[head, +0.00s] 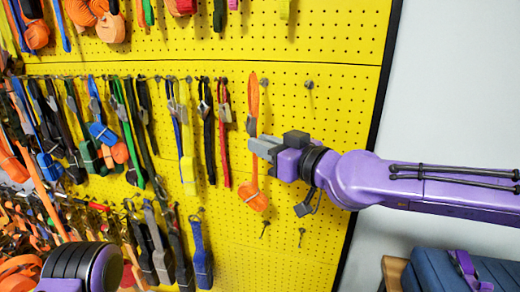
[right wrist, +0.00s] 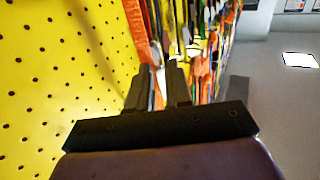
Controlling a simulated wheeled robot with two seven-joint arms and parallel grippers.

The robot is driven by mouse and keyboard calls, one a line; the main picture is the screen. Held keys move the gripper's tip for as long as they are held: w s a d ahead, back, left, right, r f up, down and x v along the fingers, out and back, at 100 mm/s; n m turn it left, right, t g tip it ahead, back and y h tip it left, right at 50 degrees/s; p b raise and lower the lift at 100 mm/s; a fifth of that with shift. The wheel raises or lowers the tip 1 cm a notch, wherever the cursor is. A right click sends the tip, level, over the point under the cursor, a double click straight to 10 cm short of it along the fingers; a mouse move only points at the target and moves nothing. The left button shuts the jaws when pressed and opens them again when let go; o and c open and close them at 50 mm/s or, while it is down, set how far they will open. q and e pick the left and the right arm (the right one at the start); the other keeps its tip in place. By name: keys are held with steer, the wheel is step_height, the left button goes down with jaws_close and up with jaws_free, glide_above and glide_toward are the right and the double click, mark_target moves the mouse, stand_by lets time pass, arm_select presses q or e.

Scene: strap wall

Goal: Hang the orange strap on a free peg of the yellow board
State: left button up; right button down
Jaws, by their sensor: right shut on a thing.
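The orange strap (head: 253,95) hangs long and narrow in front of the yellow board (head: 340,130), with a grey buckle (head: 251,125) partway down and a bundled lower end (head: 254,198). My right gripper (head: 259,148) is shut on the strap at its middle, reaching in from the right. Whether the strap's top is on a peg, I cannot tell. In the right wrist view the strap (right wrist: 137,32) runs beside the gripper's fingers (right wrist: 163,82). A bare peg (head: 309,85) stands right of the strap's top. Other bare pegs (head: 301,232) (head: 265,224) are lower. My left gripper is out of view.
Many coloured straps hang close together left of the orange one, including a red strap (head: 225,130) and a blue strap (head: 201,255). The board's dark right edge (head: 384,60) meets a pale wall. A dark blue padded thing (head: 440,270) stands at lower right.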

steer(key=w, duration=0.1)
steer(key=w+f+b, duration=0.1)
steer(key=w+d, duration=0.1)
steer(key=shift+w+f, duration=0.15)
steer(key=shift+f, duration=0.15)
stand_by(0.6)
steer(key=c, duration=1)
jaws_free()
steer(key=shift+o, duration=0.2)
